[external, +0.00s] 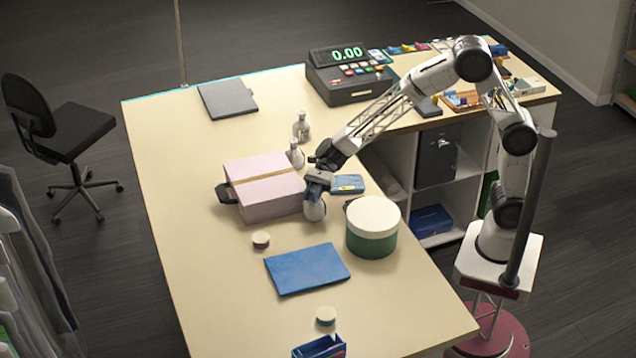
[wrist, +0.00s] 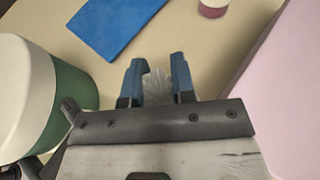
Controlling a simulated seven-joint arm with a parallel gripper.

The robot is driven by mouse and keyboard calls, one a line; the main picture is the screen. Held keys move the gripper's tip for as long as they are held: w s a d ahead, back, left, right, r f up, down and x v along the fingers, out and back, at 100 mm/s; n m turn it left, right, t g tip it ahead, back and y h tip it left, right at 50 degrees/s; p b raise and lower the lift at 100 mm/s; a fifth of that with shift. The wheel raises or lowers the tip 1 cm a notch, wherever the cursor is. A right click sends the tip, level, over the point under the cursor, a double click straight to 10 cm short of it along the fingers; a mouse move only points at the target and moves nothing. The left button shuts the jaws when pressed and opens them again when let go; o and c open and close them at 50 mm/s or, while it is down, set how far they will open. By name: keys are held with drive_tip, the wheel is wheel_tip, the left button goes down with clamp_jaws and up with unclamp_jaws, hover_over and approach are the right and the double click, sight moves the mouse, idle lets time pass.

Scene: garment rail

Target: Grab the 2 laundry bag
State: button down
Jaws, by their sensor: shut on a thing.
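A small pale, bag-like thing (external: 314,211) is under my gripper (external: 318,182), between the pink box and the green tub. My gripper points down and is shut on it. In the wrist view my two blue fingers (wrist: 156,80) have its pale, crumpled top (wrist: 157,86) between them; the rest of it is hidden there. I cannot tell if it touches the table. Two similar pale shapes with narrow necks, perhaps also bags, stand behind the pink box: one farther back (external: 301,127) and one nearer (external: 294,155).
The pink box (external: 264,190) is close on the left, the green tub with a white lid (external: 372,228) close on the right. A blue flat cloth (external: 307,269) lies in front. A cash register (external: 350,75) stands behind.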

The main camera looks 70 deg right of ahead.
wheel_tip(320, 180, up, 17)
idle(0.5)
